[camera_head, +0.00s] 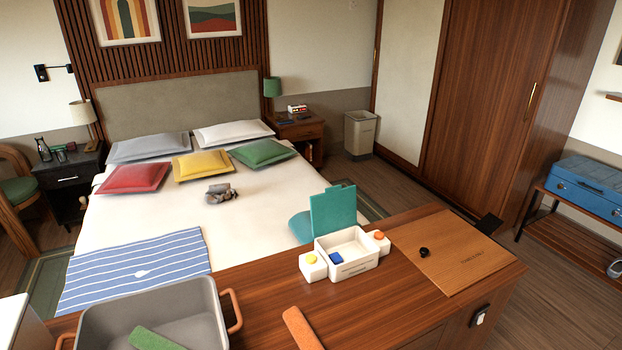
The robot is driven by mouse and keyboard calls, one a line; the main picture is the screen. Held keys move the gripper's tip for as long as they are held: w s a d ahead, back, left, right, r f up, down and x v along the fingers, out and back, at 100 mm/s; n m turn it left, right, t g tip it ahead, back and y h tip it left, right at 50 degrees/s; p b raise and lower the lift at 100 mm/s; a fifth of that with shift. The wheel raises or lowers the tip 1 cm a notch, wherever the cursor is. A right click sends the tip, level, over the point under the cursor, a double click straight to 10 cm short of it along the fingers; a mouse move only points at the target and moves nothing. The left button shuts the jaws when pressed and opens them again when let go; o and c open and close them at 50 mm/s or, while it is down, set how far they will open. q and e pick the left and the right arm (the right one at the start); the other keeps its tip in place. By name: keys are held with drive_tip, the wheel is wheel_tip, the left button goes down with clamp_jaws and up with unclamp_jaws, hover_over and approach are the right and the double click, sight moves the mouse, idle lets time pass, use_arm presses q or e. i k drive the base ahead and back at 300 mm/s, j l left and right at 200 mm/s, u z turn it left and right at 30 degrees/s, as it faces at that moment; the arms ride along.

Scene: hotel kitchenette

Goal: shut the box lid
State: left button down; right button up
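A small white box (356,267) stands on the wooden counter, right of the picture's centre. Its teal lid (333,208) is open and stands about upright at the back of the box. A blue block (336,258) is at the left front inside the box. A white block with a yellow top (312,267) stands close by the box's left side, and a white block with an orange top (378,241) by its right side. Neither of my grippers is in view.
A grey tub (205,297) with copper handles and a green item inside is at the left front. An orange-brown bar (302,327) lies right of it. A wooden board (453,262) with a small black object (423,252) lies right of the box. Counter in front of the box is clear.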

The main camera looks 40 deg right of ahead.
sight(336, 209)
drive_tip(key=z, duration=1.35)
drive_tip(key=k+l, duration=0.05)
